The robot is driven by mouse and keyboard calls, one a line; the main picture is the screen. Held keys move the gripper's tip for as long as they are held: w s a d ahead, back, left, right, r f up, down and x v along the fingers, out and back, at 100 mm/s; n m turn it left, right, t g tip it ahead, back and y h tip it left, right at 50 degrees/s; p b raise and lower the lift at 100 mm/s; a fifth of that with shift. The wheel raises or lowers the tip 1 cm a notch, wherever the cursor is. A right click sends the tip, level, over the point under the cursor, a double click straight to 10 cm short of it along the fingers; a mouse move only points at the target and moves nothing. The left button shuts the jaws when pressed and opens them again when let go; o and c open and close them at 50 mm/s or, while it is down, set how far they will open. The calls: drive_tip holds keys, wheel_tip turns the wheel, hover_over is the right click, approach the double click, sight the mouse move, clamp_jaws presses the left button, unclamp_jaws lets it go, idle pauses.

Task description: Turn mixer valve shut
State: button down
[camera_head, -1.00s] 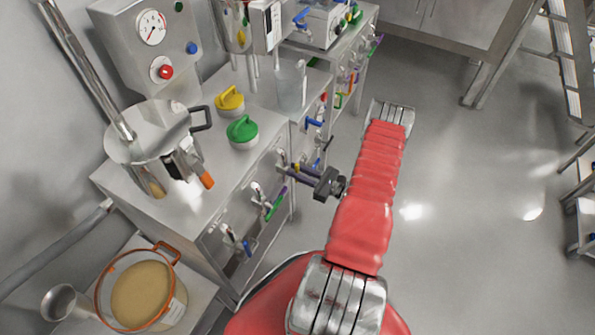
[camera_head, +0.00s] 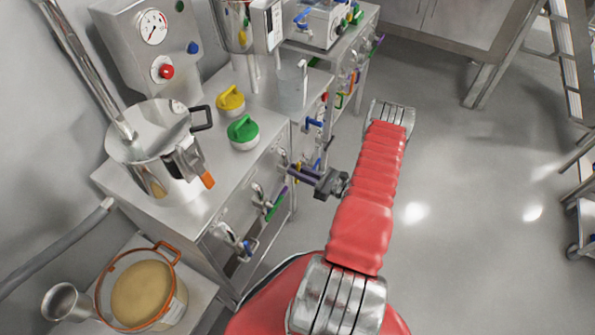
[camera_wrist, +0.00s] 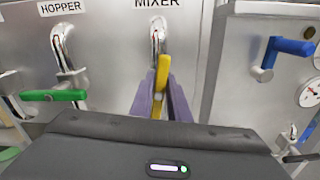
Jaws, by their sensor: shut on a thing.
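The mixer valve has a yellow lever handle (camera_wrist: 162,74) on a bent metal pipe (camera_wrist: 158,38) under the "MIXER" label (camera_wrist: 157,4). In the wrist view the handle points down from the pipe, close to vertical with a slight lean. My gripper (camera_wrist: 163,92) has its purple fingers on either side of the yellow handle and is shut on it. The handle's lower end is partly hidden by the fingers and gripper body. In the head view my gripper (camera_head: 302,173) reaches left to the cabinet front, and the handle is hard to make out there.
A green lever (camera_wrist: 53,95) under the "HOPPER" label (camera_wrist: 61,7) lies level to the left. A blue lever (camera_wrist: 283,52) and a gauge (camera_wrist: 310,94) are on the right panel. A steel pot (camera_head: 158,150) stands on the counter.

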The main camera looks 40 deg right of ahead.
drive_tip(key=m, duration=0.4)
drive_tip(key=shift+w+d, duration=0.1)
drive_tip(key=shift+d, duration=0.2)
drive_tip(key=m, duration=0.4)
drive_tip(key=shift+d+f, duration=0.2)
drive_tip(key=shift+d+f+m, duration=0.1)
drive_tip(key=shift+f+m, duration=0.1)
drive_tip(key=shift+m, duration=1.85)
drive_tip(key=shift+d+f+m, duration=0.1)
drive_tip(key=shift+f+m, duration=0.1)
drive_tip(key=shift+m, duration=1.85)
drive_tip(key=shift+a, duration=0.1)
drive_tip(key=c, duration=1.7)
unclamp_jaws()
drive_tip(key=shift+a, duration=0.15)
